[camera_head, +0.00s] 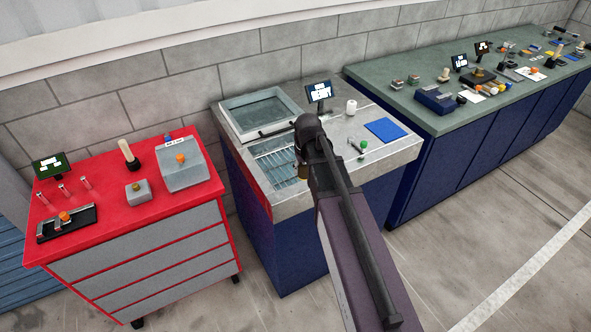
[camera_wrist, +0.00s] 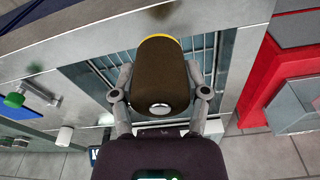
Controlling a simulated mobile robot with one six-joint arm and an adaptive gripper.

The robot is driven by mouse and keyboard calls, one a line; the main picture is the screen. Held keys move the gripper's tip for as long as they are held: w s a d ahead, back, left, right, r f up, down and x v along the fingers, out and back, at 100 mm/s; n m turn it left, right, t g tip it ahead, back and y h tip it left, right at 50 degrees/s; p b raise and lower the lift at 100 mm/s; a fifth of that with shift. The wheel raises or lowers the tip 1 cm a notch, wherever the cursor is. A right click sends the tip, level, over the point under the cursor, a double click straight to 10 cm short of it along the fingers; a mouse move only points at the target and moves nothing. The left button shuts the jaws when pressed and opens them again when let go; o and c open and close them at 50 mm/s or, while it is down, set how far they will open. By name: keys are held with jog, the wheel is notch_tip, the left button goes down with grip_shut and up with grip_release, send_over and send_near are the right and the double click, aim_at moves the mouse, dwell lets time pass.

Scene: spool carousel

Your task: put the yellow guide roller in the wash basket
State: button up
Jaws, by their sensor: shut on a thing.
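My gripper (camera_wrist: 160,92) is shut on the yellow guide roller (camera_wrist: 161,70), one finger on each side. The roller looks dark brown in shadow, with a bright yellow rim at its far end and a pale round hub at the near end. In the head view a small dull-gold part of the roller (camera_head: 302,171) shows below my wrist, which hides most of my gripper. The wash basket, a wire grid (camera_head: 268,158) set in the grey counter, lies under and around the roller. Its wires (camera_wrist: 209,48) also show in the wrist view. The roller appears above the wires; the exact height is unclear.
A lidded glass-like tank (camera_head: 262,112) is behind the basket. A small screen (camera_head: 319,91), white cylinder (camera_head: 351,107), green-knobbed part (camera_head: 363,145) and blue mat (camera_head: 386,130) are on the same counter. A red cabinet (camera_head: 110,205) stands left, a green-topped bench (camera_head: 425,105) right.

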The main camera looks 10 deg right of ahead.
jog(key=w+f+b, duration=0.1)
jog(key=w, duration=1.4)
jog(key=shift+w, duration=0.2)
jog(key=shift+a+f, duration=0.1)
jog(key=shift+f, duration=0.05)
notch_tip(320, 180, down, 6)
jog(key=b, duration=0.6)
jog(key=shift+f, duration=0.1)
jog(key=shift+b, duration=0.3)
jog(key=shift+f+b, duration=1.8)
jog(key=shift+f, duration=0.1)
jog(key=shift+f, duration=0.15)
jog(key=o, duration=1.3)
jog(key=shift+r, duration=0.25)
